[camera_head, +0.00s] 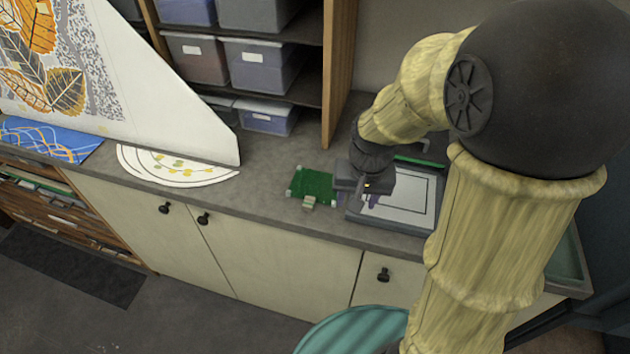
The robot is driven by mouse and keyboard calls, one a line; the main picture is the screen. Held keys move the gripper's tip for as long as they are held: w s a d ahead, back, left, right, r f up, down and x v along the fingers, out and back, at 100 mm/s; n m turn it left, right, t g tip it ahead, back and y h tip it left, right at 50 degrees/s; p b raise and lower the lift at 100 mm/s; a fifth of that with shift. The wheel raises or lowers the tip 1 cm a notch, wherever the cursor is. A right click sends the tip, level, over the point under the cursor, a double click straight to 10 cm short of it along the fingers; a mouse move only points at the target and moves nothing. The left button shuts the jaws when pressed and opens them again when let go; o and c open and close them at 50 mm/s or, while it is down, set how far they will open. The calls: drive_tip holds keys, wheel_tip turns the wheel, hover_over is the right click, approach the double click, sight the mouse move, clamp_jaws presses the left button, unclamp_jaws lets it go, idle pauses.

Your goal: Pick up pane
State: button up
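A pale flat panel with a dark rectangular outline (408,212), which looks like the pane, lies in a grey shallow tray (392,237) on the counter. My gripper (368,202) points down over the left part of this tray, with its fingertips close to the panel's left edge. The fingers are small and dark, so I cannot tell how far apart they are or whether they touch the panel. My wrist and arm hide part of the tray's back and right side.
A green mat (312,183) with pale corner pieces and a small pale block (309,202) lies left of the tray. A patterned board (135,85) leans at the left. Shelves with plastic bins (262,62) stand behind. A teal round seat (350,330) is in front.

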drive_tip(key=w+a+r+m+p, duration=0.1)
drive_tip(key=w+a+r+p, duration=0.1)
drive_tip(key=a, duration=0.3)
drive_tip(key=w+a+r+m+g+p, duration=0.1)
drive_tip(key=w+a+r+p, duration=0.1)
drive_tip(key=w+a+r, duration=0.2)
drive_tip(key=shift+w+a+r+g+p, duration=0.3)
drive_tip(key=shift+a+r+p, duration=0.1)
drive_tip(key=shift+a+r, duration=0.35)
drive_tip(key=p, duration=0.2)
hover_over(307, 205)
drive_tip(key=f, duration=1.2)
drive_tip(key=shift+s, duration=0.3)
drive_tip(key=shift+f, duration=0.1)
drive_tip(key=shift+w+f+p, duration=0.15)
drive_tip(key=shift+f+p, duration=0.35)
drive_tip(key=shift+f, duration=0.8)
drive_tip(key=shift+w+f+p, duration=0.1)
drive_tip(key=shift+f+p, duration=0.4)
drive_tip(key=shift+f, duration=0.75)
drive_tip(key=shift+c, duration=0.2)
clamp_jaws()
